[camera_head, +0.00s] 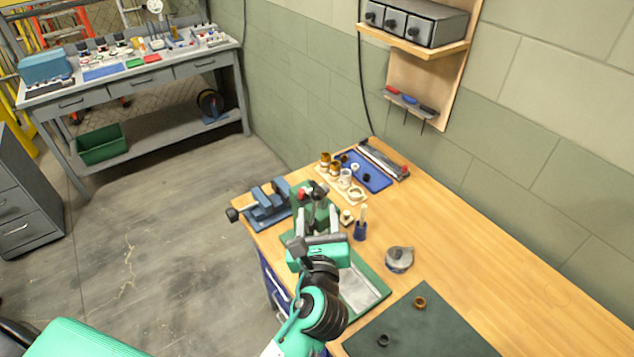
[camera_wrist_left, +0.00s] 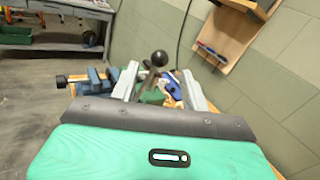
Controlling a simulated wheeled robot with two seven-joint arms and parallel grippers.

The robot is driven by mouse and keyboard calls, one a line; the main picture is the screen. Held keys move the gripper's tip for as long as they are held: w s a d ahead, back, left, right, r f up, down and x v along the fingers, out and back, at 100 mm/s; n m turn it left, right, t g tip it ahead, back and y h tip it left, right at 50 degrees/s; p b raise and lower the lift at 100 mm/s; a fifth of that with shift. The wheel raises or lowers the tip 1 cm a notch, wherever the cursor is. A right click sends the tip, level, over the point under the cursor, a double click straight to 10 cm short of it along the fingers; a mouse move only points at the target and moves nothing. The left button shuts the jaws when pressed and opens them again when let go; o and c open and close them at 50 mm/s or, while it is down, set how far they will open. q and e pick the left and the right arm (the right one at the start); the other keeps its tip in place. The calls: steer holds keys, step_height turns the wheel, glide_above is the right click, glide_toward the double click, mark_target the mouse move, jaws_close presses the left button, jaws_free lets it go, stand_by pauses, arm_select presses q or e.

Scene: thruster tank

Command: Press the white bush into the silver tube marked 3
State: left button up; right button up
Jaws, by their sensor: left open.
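My left gripper (camera_head: 316,224) is open, its two grey fingers pointing at a green press (camera_head: 299,203) on the wooden bench. In the left wrist view a lever with a black ball knob (camera_wrist_left: 159,58) stands between the open fingers; I cannot tell if they touch it. Behind the press, a wooden rack (camera_head: 352,199) holds brass-coloured and pale round parts. A pale, whitish cylinder (camera_head: 345,177) stands there. A small white ring (camera_head: 355,167) lies on the blue tray (camera_head: 378,182). No number is readable, so I cannot tell which part is the tube marked 3. My right gripper is not in view.
A blue vise (camera_head: 266,203) stands left of the press. A blue cup (camera_head: 360,231) and a grey round device (camera_head: 399,259) stand to the right. A dark mat (camera_head: 420,325) holds a brown ring (camera_head: 420,302) and a dark ring (camera_head: 383,340). The bench's right side is clear.

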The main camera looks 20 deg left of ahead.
mark_target(317, 199)
arm_select(q)
steer(key=p+x, duration=0.2)
steer(key=x, duration=0.5)
steer(key=shift+w+a, duration=0.1)
steer(key=shift+w, duration=0.25)
steer(key=shift+w+a+f, duration=0.1)
steer(key=shift+w+a, duration=0.1)
steer(key=shift+w, duration=0.25)
jaws_close()
